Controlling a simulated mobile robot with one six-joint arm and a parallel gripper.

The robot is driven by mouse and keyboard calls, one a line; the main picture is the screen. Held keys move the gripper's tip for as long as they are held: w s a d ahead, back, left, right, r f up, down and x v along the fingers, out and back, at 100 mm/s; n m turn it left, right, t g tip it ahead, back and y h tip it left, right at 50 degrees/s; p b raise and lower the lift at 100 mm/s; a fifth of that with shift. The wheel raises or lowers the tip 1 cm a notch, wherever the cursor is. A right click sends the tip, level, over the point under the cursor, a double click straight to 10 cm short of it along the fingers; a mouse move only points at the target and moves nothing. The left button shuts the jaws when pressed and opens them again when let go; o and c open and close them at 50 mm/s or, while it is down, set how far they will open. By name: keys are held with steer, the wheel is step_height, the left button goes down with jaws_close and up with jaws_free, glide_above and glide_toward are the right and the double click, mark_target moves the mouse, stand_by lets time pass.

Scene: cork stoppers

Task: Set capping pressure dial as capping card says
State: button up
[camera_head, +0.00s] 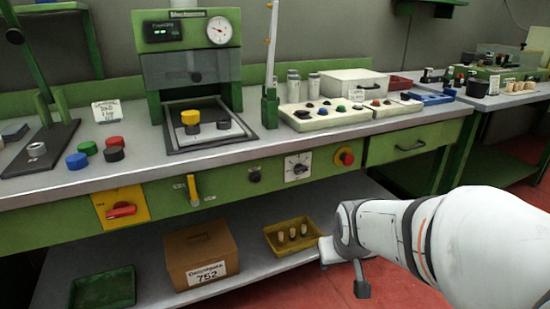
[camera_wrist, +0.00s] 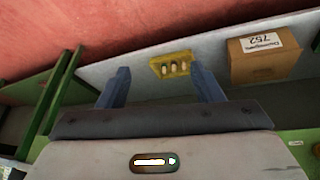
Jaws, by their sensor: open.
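A dial with a white face plate (camera_head: 297,166) and dark knob is on the green bench front, right of a small black knob (camera_head: 254,174). Its setting is too small to read. A small white card (camera_head: 107,111) stands on the bench top at left; its print is not clearly legible, and I cannot tell whether it is the capping card. My gripper (camera_head: 346,268) is in front of the bench, below and right of the dial, apart from it. In the wrist view my gripper (camera_wrist: 162,82) is open, with nothing between its fingers; the dial is not visible there.
A round gauge (camera_head: 219,30) is on the green machine. The bench front also has a red switch on yellow (camera_head: 121,211), a yellow lever (camera_head: 193,190) and a red button (camera_head: 346,157). A yellow tray (camera_head: 291,237) and cardboard box (camera_head: 201,254) occupy the lower shelf.

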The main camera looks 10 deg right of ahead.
steer(key=w+d+n+t, duration=0.15)
steer(key=w+t, duration=0.45)
steer(key=w, duration=0.6)
steer(key=n+t+y+b, duration=0.2)
steer(key=n+t+y, duration=0.2)
steer(key=t+y, duration=0.25)
glide_toward(302, 170)
steer(key=shift+b+x, duration=0.7)
steer(key=shift+x, duration=3.3)
